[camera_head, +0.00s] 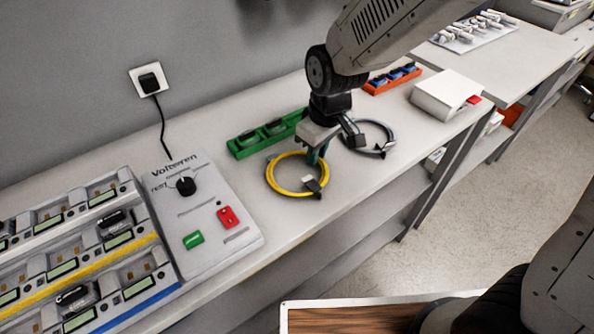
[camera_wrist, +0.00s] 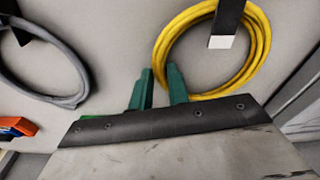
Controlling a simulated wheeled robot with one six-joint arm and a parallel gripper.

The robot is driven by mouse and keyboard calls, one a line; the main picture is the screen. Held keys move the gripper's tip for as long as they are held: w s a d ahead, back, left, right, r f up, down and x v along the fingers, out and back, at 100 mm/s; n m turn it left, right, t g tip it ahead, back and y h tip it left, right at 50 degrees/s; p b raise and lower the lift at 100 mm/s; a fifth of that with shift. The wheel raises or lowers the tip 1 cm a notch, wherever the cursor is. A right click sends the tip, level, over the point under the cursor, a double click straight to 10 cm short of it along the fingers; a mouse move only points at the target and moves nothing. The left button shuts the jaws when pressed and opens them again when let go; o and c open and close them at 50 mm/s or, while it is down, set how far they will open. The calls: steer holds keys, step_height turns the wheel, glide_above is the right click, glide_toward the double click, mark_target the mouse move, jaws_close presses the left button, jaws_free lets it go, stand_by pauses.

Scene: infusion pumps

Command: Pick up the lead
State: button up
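Two coiled leads lie on the white bench. The yellow lead (camera_head: 272,181) has a dark, light-tipped connector at its front right; it also shows in the wrist view (camera_wrist: 262,62). The grey lead (camera_head: 386,133) lies behind and to its right; it also shows in the wrist view (camera_wrist: 45,93). My gripper (camera_head: 317,158) points down at the yellow coil's back right edge. Its green fingers, in the wrist view (camera_wrist: 160,72), stand a small gap apart with nothing visible held. One finger overlaps the yellow ring's edge; I cannot tell whether it touches.
A green tray (camera_head: 244,149) lies behind the yellow coil and an orange tray (camera_head: 378,88) farther back. A control box (camera_head: 199,213) with a knob and red and green parts stands left. A white box (camera_head: 440,94) stands right. The bench's front edge is near the coils.

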jaws_close()
